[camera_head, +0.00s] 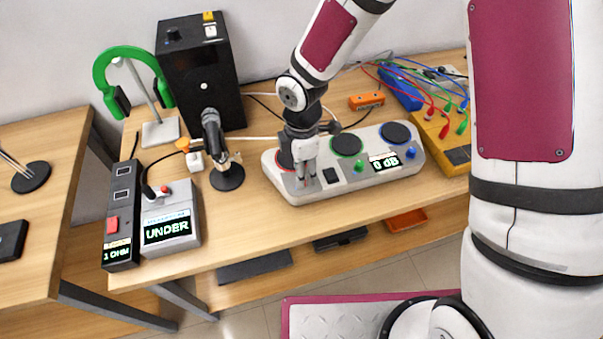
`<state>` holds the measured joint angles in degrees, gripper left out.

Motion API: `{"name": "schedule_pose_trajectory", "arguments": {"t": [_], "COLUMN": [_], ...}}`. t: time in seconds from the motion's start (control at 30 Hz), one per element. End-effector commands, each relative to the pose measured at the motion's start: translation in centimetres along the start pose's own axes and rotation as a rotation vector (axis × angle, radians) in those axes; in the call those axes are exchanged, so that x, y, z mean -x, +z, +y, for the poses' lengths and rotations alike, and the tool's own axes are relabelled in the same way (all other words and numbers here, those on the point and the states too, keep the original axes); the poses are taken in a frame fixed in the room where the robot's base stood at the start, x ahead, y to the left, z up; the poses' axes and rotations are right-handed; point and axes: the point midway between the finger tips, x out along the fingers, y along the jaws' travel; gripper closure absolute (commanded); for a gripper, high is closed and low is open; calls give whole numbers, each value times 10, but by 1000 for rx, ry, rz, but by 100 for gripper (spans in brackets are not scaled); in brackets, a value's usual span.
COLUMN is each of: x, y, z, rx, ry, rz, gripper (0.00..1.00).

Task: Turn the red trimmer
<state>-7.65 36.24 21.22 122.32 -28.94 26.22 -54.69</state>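The grey console (270,173) stands on the wooden bench with three dark round pads on top, ringed in red, green and blue. A green trimmer (359,166) and a blue trimmer (410,153) show along its front. I cannot make out the red trimmer; my gripper covers the front left of the console, in line with the other trimmers. My gripper (306,183) points down there, its fingertips at or just above the console top. Whether the fingers are around anything is too small to tell. The console's display (385,162) reads 0 dB.
A black microphone (212,130) on a round base stands left of the console. A meter box (168,230) reads UNDER beside a dark box (122,225) marked 1 OHM. A speaker, green headphones (105,65) and a yellow box with cables (440,130) stand around the bench.

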Motion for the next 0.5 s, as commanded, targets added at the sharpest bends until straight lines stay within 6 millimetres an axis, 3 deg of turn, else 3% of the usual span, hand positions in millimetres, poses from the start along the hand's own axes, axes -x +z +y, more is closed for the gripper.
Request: {"name": "schedule_pose_trajectory", "arguments": {"t": [0.2, 0.5], "x": [-20, -22], "y": [0, 0], "z": [0, 0], "rx": [0, -1], "ry": [-1, 1], "rz": [-1, 0], "gripper": [60, 60]}}
